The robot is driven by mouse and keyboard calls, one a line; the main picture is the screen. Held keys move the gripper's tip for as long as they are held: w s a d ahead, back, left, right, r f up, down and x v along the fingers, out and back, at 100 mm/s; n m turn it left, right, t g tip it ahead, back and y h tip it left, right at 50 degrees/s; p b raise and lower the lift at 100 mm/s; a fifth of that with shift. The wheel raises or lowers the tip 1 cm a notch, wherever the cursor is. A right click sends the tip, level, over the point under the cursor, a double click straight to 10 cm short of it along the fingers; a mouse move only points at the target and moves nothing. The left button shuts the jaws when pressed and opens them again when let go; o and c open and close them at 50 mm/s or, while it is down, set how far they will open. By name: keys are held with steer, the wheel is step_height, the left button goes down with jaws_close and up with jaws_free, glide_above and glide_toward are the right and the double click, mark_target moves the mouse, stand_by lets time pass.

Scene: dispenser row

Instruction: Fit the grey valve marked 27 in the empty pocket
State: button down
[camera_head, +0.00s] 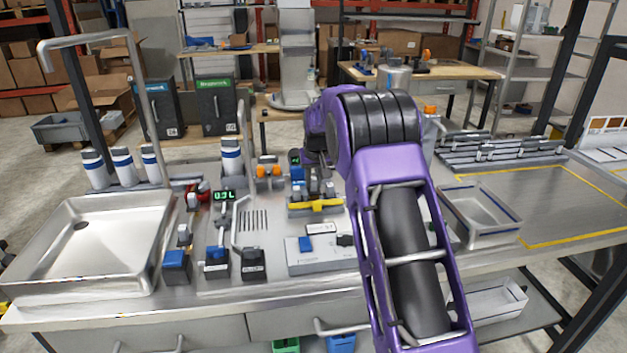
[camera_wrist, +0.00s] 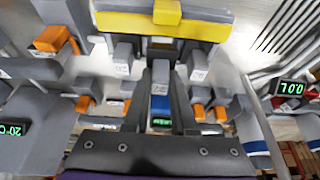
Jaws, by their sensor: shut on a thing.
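In the head view, my gripper (camera_head: 319,180) is above the block with the yellow bar (camera_head: 316,204). The held valve is not clear there.
Orange-capped parts (camera_wrist: 54,39) flank the block. A steel sink (camera_head: 90,240) is at the left, and a blue-topped dispenser (camera_head: 176,268) stands at the front. A grey panel (camera_head: 318,262) lies in front of the block. A steel tray (camera_head: 478,213) is at the right.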

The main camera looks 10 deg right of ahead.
steer(key=shift+f, duration=0.1)
steer(key=shift+f+b, duration=0.75)
steer(key=shift+f, duration=0.3)
steer(key=c, duration=0.7)
jaws_free()
steer(key=shift+o, duration=0.2)
steer(key=v, duration=1.7)
steer(key=shift+r+p, duration=0.25)
steer(key=shift+p, duration=0.1)
